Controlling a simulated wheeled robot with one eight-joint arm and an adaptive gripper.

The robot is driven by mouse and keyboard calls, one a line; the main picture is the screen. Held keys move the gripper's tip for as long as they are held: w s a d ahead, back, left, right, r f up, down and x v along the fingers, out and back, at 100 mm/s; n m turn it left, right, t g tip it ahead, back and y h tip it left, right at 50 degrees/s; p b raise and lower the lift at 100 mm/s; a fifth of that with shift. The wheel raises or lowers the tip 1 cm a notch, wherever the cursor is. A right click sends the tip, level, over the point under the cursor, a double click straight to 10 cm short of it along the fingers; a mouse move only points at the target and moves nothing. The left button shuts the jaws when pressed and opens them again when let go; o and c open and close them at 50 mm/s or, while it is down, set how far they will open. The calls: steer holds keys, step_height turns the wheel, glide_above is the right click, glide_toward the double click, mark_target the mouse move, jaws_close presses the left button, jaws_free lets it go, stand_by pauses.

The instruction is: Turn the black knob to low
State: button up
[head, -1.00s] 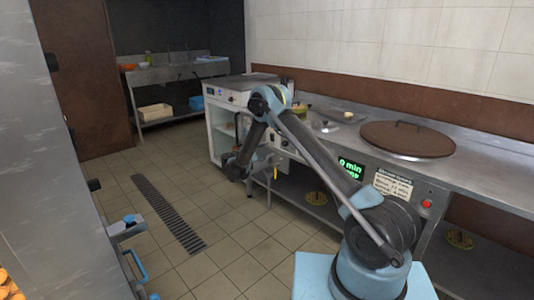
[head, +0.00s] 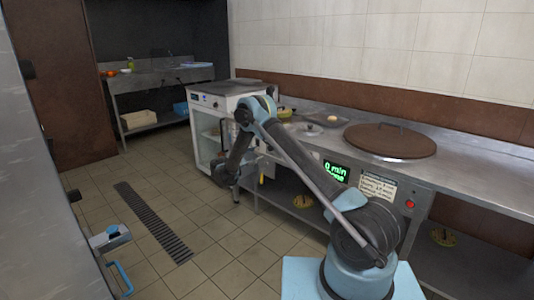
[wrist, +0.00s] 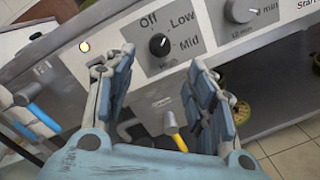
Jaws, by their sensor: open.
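The black knob (wrist: 160,44) sits on a grey panel in the wrist view, with the labels Off, Low, Mid and High around it. A small pale mark on the knob seems to point up and right, towards Low; its exact setting is hard to tell. My gripper (wrist: 161,58) is open, one finger on each side below the knob, with nothing between them. Contact with the knob is not visible. In the head view my gripper (head: 224,174) hangs low in front of the counter, and I cannot make out the knob there.
A lit indicator (wrist: 84,46) is to the left. A yellow-handled tap (wrist: 175,132) is below.

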steer(key=x, duration=0.9)
steer(key=shift+w+d, duration=0.3)
steer(key=c, duration=1.1)
